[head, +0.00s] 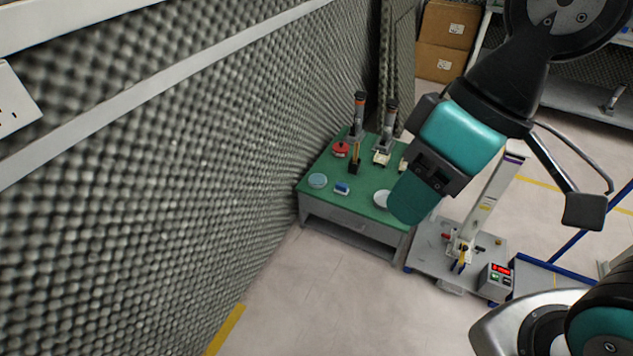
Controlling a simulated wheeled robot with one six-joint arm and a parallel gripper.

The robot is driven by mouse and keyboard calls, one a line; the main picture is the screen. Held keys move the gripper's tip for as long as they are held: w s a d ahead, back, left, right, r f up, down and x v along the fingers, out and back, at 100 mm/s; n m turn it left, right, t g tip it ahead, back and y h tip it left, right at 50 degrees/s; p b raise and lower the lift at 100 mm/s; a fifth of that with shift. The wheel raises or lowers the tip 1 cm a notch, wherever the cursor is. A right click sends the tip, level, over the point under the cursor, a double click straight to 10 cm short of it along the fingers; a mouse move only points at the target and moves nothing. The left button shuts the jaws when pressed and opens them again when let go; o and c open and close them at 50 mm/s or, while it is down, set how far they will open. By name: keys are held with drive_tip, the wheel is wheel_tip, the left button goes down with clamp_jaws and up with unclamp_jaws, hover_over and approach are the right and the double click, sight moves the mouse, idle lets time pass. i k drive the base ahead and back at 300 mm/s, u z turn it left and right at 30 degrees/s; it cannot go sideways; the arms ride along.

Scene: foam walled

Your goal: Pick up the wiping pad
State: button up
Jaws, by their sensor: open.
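The wiping pad (342,188) looks like a small blue-and-white block. It lies on the green top of a low grey table (320,205), near the front edge, in the head view.
A light-blue disc (318,180) lies left of the pad and a white round dish (381,199) right of it. A dark upright tool (355,160) and a red item (340,149) stand behind. Foam wall (150,170) borders the left; open floor (330,300) lies in front.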

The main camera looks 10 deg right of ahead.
sight(342, 189)
drive_tip(key=u, duration=0.6)
drive_tip(key=i, duration=1.5)
drive_tip(key=z, duration=1)
drive_tip(key=i, duration=0.25)
drive_tip(key=z, duration=0.25)
